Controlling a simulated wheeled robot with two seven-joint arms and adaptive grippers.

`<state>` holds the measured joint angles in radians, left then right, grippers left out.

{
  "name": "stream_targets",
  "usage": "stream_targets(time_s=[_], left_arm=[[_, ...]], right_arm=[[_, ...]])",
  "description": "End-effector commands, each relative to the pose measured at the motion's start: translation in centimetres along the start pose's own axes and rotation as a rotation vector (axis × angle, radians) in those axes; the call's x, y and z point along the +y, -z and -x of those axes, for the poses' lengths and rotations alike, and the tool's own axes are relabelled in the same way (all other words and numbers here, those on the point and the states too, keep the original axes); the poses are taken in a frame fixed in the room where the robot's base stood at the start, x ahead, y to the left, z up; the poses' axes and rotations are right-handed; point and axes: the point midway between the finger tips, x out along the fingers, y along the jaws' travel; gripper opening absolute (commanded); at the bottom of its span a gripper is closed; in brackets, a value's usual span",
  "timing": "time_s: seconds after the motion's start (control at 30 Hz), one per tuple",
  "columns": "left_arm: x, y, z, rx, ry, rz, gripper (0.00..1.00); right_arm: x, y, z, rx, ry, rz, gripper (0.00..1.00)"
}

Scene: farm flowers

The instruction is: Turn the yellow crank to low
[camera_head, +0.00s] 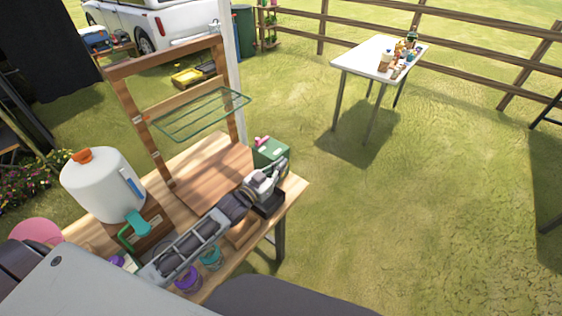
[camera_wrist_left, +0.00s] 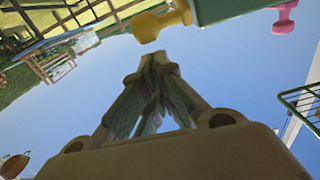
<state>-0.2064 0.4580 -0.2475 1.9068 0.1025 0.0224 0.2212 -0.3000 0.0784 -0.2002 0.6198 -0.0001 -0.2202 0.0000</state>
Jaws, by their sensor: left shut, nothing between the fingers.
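The yellow crank (camera_wrist_left: 161,20) sticks out from the end of a green box (camera_wrist_left: 228,8) at the top of the left wrist view. A pink crank (camera_wrist_left: 285,16) is on the box's other side. In the head view the green box (camera_head: 270,154) stands at the table's right end. The yellow crank cannot be made out there; my left gripper (camera_head: 270,182) is in front of the box. In the left wrist view my left gripper (camera_wrist_left: 156,60) is shut and empty. Its fingertips point at the yellow crank, just below it; contact cannot be told. My right gripper is not in view.
The wooden table (camera_head: 290,193) has an upright frame with a green wire rack (camera_head: 203,114). A white jug-like container (camera_head: 101,184) with an orange cap stands at left. Small jars (camera_head: 187,280) are under my left arm. Open grass lies to the right, with a white table (camera_head: 370,62) beyond.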

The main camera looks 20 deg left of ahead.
Motion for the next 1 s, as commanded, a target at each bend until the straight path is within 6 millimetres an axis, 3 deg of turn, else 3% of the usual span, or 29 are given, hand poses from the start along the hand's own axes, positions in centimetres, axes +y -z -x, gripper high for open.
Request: stream_targets(time_s=[0.57,1.0], left_arm=[[0.0,-1.0,0.4,-0.001,0.0,0.0,0.0],[0.2,-3.4,2.1,-0.002,0.0,0.001,0.0]], right_arm=[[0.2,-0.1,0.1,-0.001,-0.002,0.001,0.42],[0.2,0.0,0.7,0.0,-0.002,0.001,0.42]])
